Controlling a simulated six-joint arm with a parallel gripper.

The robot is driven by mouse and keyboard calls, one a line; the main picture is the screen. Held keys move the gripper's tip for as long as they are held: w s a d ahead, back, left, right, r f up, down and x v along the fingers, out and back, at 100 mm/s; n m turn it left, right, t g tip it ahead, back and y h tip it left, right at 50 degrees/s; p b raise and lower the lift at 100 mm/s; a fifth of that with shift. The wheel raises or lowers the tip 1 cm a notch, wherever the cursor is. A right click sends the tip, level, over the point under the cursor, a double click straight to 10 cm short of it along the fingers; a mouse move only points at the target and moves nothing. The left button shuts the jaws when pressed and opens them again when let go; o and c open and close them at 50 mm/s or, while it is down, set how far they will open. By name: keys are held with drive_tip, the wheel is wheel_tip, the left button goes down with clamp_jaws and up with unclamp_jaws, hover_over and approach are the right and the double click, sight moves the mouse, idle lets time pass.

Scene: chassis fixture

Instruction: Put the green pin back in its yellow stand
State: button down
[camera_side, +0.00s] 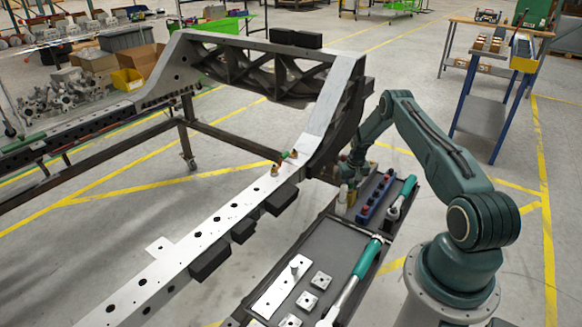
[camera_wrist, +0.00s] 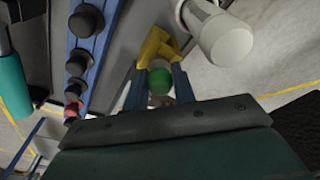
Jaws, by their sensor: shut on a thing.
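In the wrist view, the green pin (camera_wrist: 160,82) shows as a round green end between the two blue fingers of my gripper (camera_wrist: 158,88). My gripper is shut on it. The yellow stand (camera_wrist: 158,46) is right beyond the pin, in line with the fingers. The pin's lower part is hidden, and I cannot tell whether it is in the stand or just above it. In the side view, my gripper (camera_side: 348,172) is low over the far end of the dark tray, and the pin is too small to make out there.
A white cylinder (camera_wrist: 222,38) stands close to the right of the stand. A blue rack with dark knobs (camera_wrist: 85,50) is on the left. The tray (camera_side: 325,250) also holds a green-handled wrench (camera_side: 366,262) and metal plates. The white chassis rail (camera_side: 215,235) runs alongside.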

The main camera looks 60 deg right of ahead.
drive_tip(key=shift+f, duration=0.15)
drive_tip(key=c, duration=1.1)
unclamp_jaws()
drive_tip(key=shift+c, duration=0.5)
drive_tip(key=shift+r, duration=3.5)
